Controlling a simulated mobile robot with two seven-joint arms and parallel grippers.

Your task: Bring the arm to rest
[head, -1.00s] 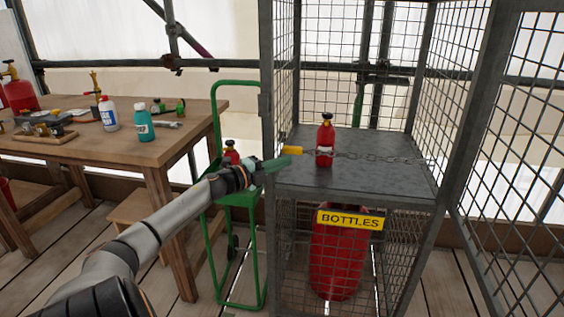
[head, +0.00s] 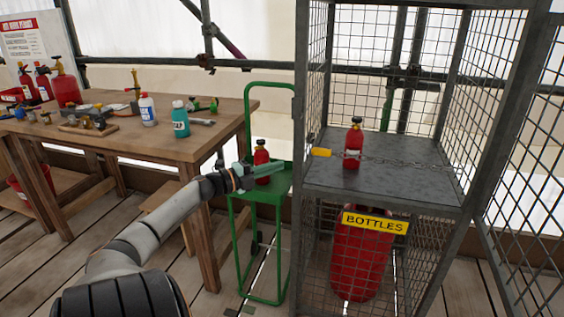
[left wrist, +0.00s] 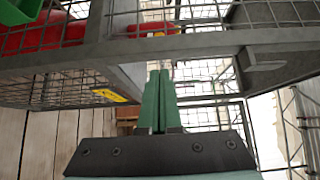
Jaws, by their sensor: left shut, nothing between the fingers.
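My left gripper (head: 263,171) reaches in from the left in the head view, in front of the green trolley. Its green fingers are shut with nothing between them; they also show closed together in the left wrist view (left wrist: 157,100). A small red bottle (head: 261,152) with a black top shows just behind the gripper, partly hidden by it. I cannot tell whether they touch. Another small red bottle (head: 353,143) stands upright on the cage shelf (head: 405,186), apart from the gripper. My right gripper is not in view.
The mesh cage (head: 310,190) stands right of the gripper, with a chain across its front and a large red bottle (head: 362,255) below. The green trolley (head: 237,240) stands between cage and wooden workbench (head: 165,145), which holds bottles and tools. Plank floor shows at lower left.

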